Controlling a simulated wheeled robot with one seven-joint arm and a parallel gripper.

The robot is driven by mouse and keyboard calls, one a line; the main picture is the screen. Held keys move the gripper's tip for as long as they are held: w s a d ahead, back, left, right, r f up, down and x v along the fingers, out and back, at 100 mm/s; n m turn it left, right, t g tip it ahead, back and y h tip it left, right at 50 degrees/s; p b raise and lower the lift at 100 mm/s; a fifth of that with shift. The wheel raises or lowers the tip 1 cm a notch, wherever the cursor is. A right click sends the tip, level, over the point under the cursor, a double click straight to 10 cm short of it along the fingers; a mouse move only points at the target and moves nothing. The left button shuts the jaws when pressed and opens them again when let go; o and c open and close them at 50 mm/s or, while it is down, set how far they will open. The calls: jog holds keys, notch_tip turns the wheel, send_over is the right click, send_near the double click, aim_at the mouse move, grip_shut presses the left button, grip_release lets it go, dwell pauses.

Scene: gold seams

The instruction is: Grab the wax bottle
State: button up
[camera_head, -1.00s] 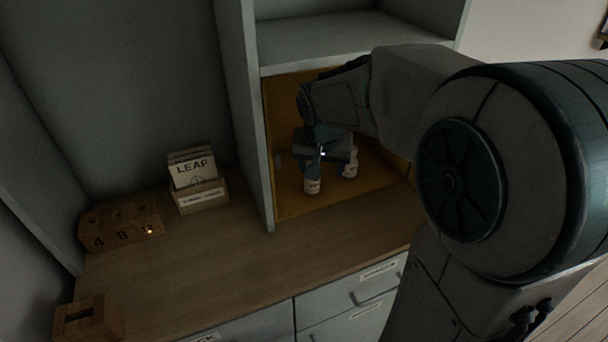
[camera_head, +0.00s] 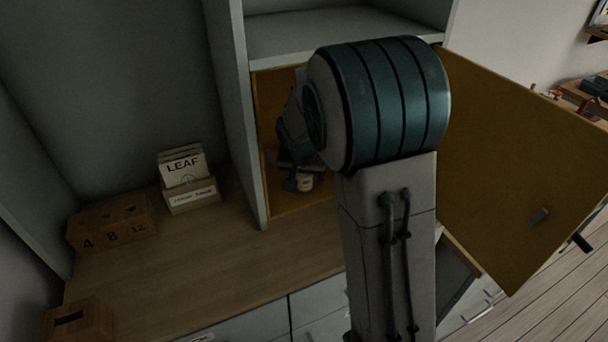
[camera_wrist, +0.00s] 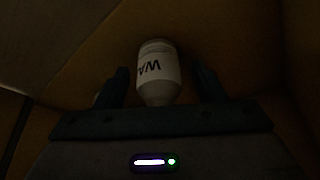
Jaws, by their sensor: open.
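The wax bottle (camera_wrist: 157,72) is white, with "WA" readable on its label. In the wrist view it lies between the two fingers of my gripper (camera_wrist: 162,84), with dark gaps on both sides. My gripper is open and does not appear to touch it. In the head view my gripper (camera_head: 298,167) is inside the ochre-lined cupboard, partly hidden by my arm. A small white bottle (camera_head: 305,184) shows just below it there; I cannot read its label from this view.
The cupboard's side wall (camera_head: 246,125) is close on the left, and a shelf (camera_head: 325,35) is above. The open ochre door (camera_head: 520,165) stands on the right. A LEAF card box (camera_head: 191,196) and a numbered wooden block (camera_head: 112,226) sit on the counter (camera_head: 205,275).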

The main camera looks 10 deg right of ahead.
jog(key=shift+c, duration=0.3)
jog(key=c, duration=1)
jog(key=shift+c, duration=0.2)
